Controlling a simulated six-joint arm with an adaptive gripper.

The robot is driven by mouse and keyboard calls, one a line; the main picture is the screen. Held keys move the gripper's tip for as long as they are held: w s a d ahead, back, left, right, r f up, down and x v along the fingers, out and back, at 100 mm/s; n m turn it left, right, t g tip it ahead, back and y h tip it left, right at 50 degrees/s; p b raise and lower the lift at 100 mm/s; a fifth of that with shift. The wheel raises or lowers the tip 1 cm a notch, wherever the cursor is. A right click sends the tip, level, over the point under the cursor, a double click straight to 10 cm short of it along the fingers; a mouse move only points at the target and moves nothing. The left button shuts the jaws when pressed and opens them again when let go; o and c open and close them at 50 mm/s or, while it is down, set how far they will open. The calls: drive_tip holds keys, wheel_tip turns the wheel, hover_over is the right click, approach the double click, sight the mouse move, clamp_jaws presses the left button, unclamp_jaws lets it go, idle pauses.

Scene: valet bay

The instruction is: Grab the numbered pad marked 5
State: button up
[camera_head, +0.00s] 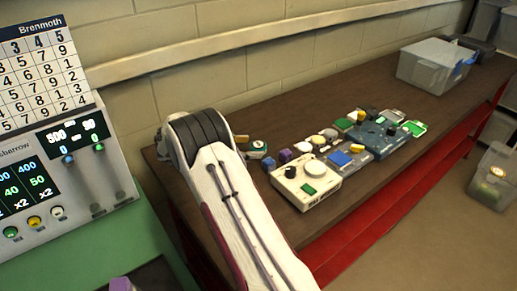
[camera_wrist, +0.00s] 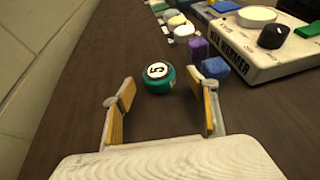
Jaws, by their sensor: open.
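The numbered pad marked 5 (camera_wrist: 158,79) is a small round teal piece with a white top and a black 5. In the wrist view it lies on the dark bench just beyond my gripper (camera_wrist: 160,100), roughly centred between the open fingers. The fingers have yellow-orange inner pads, and nothing is held between them. In the head view, a small teal and white round piece (camera_head: 258,146) shows beside the end of my arm, and a yellow finger pad of my gripper (camera_head: 241,139) shows to its left.
A purple block (camera_wrist: 197,48) and a blue block (camera_wrist: 215,67) lie close right of the pad. A white device (camera_wrist: 255,42) with a black knob stands beyond them. A wall (camera_wrist: 40,60) runs along the left. A clear bin (camera_head: 436,66) stands farther down the bench.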

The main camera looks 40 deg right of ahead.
sight(253, 146)
drive_tip(key=shift+x, duration=2.3)
drive_tip(key=shift+w, duration=0.15)
drive_tip(key=c, duration=1)
